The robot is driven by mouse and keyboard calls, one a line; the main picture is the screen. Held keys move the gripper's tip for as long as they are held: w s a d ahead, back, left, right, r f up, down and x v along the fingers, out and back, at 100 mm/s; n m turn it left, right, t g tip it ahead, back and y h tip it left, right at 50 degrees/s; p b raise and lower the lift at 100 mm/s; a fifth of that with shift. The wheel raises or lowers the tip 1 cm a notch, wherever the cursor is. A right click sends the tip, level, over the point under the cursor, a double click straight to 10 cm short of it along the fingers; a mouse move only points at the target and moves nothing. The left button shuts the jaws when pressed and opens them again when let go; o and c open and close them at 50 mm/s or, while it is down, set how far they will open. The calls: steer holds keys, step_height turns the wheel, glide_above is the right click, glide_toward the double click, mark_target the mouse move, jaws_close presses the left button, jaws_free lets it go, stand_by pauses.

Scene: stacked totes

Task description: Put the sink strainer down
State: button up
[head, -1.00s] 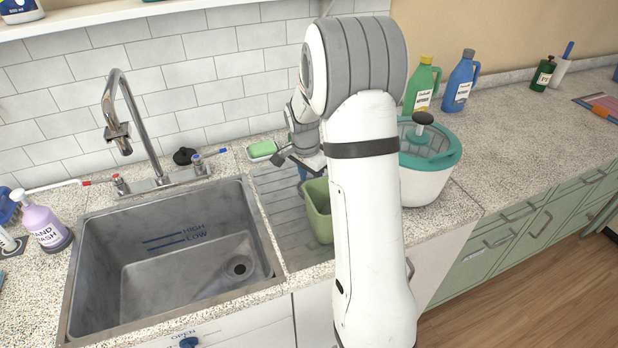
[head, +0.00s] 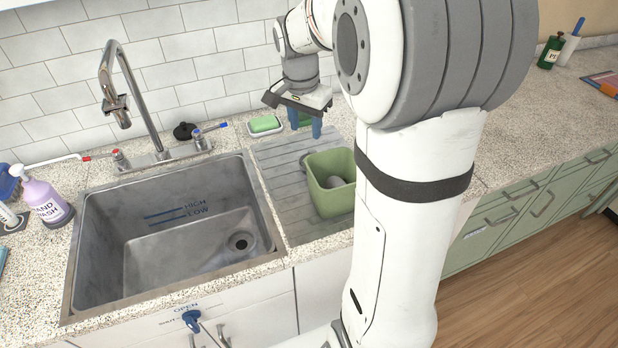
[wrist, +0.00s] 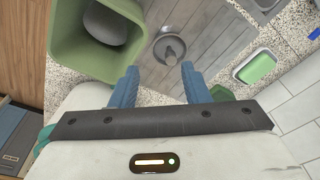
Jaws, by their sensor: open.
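The sink strainer (wrist: 172,48), a round grey metal piece with a raised middle, lies on the ribbed drainboard (wrist: 205,30) in the wrist view. In the head view only a grey edge of it (head: 304,162) shows at the left side of the green tub. My gripper (head: 305,124) is above the back of the drainboard, with its blue fingers pointing down. In the wrist view the fingers (wrist: 159,70) are apart, with nothing between them. The strainer is beyond the tips, clear of both fingers.
The green tub (head: 318,200) holds a grey rounded object (head: 335,182) and stands beside the strainer. A green soap bar (head: 264,124) in a dish is left of my gripper. The sink (head: 100,230) is left of the drainboard. A small green item (wrist: 221,93) is near one finger.

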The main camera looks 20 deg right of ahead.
steer(key=s+a+n+t, duration=0.1)
steer(key=s+a+n, duration=0.2)
steer(key=s, duration=0.7)
steer(key=s+a+n+y, duration=0.1)
steer(key=s+a+n, duration=0.3)
steer(key=s+n, duration=0.3)
steer(key=s, duration=0.3)
steer(key=shift+s+f+n+t, duration=0.3)
steer(key=shift+s+f+t, duration=0.05)
steer(key=shift+t, duration=0.05)
steer(key=shift+a, duration=0.1)
